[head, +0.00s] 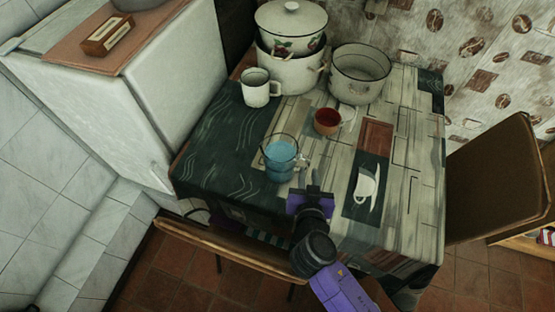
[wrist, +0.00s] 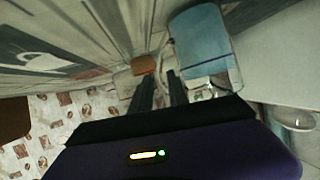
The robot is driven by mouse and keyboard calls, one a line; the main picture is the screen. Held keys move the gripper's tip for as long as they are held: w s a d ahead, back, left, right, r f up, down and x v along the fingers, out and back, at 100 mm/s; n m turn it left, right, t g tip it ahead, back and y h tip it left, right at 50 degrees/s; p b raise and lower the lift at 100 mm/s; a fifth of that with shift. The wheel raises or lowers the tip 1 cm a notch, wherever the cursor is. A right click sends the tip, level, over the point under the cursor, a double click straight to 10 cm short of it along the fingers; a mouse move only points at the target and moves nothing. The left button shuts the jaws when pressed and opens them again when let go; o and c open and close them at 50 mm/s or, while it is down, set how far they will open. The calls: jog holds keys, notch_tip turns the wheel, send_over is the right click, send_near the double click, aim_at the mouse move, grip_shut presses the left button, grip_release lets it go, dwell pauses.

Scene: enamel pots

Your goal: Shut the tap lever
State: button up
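A reddish-brown shape (wrist: 143,65) shows beyond the left fingertip.
On the patterned table (head: 225,150) stand a lidded pot (head: 291,28), an open pot (head: 360,75), a white mug (head: 259,88) and a red-filled cup (head: 327,121). A white item (head: 366,187) lies right of my gripper. A chair (head: 495,180) stands at right.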

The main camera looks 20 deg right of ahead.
aim_at(308, 166)
jog(key=shift+p+x, duration=0.45)
jog(key=shift+x, duration=1.15)
jog(key=shift+p+x, duration=0.65)
jog(key=shift+x, duration=1.65)
grip_shut()
jog(key=shift+r, duration=0.15)
